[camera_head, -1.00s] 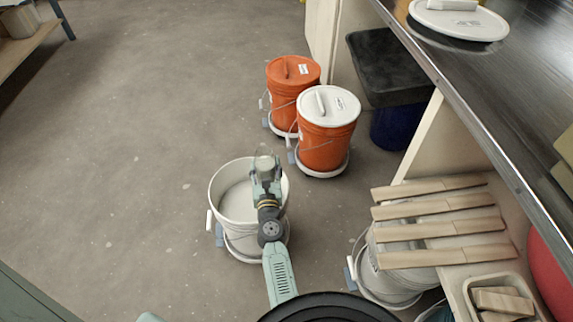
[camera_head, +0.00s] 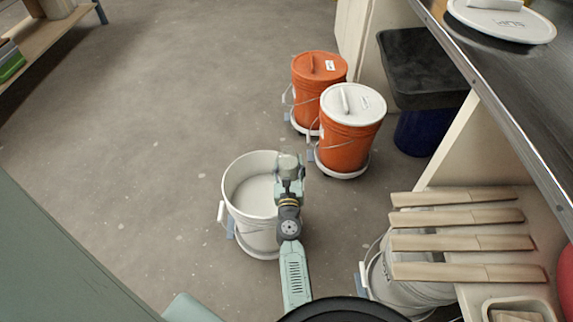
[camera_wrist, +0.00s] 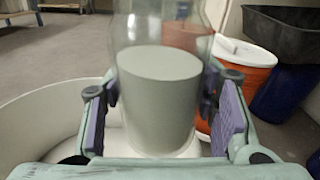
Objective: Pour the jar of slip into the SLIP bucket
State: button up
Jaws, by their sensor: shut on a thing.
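My gripper (camera_wrist: 163,110) is shut on a clear jar (camera_wrist: 160,95) of grey-green slip, its two purple-padded fingers on either side of it. The jar looks upright, and the slip inside is level. In the head view my gripper (camera_head: 290,172) and the jar are over the right side of an open white bucket (camera_head: 251,221) on the floor. The bucket's pale inside shows; its rim also shows behind the jar in the wrist view (camera_wrist: 40,104). I can read no label on this bucket.
Two orange buckets, one with an orange lid (camera_head: 318,67) and one with a white lid (camera_head: 353,104), stand behind to the right. A black bin (camera_head: 425,70) is beside them. Wooden slats (camera_head: 455,217) lie over a pale bucket (camera_head: 405,280) at right. Floor at left is clear.

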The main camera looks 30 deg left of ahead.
jog(key=shift+w+d+r+n+p, duration=0.2)
jog(key=shift+d+r+n, duration=0.15)
jog(key=shift+n, duration=0.2)
jog(key=shift+w+d+r+n+p, duration=0.2)
jog(key=shift+r+n, duration=0.15)
jog(key=shift+n, duration=0.2)
jog(key=n, duration=0.1)
jog(key=d+n, duration=0.1)
jog(key=n, duration=0.1)
jog(key=w+d+n, duration=0.1)
jog(key=n, duration=0.1)
jog(key=shift+p, duration=0.35)
jog(key=n, duration=0.1)
jog(key=f+n+b, duration=0.1)
jog(key=f, duration=0.1)
jog(key=shift+w+d+n+b, duration=0.3)
jog(key=shift+d+n, duration=0.1)
jog(key=shift+d+r, duration=0.1)
jog(key=shift+f+n+b, duration=0.6)
jog(key=shift+f+b, duration=0.35)
jog(key=shift+b, duration=0.05)
jog(key=shift+r+p, duration=0.35)
jog(key=n, duration=0.1)
jog(key=f+n+b, duration=0.1)
jog(key=n+b, duration=0.1)
jog(key=n, duration=0.1)
jog(key=shift+f, duration=0.3)
jog(key=shift+s+r+n+p, duration=0.1)
jog(key=shift+r+n+p, duration=0.15)
jog(key=shift+n, duration=0.35)
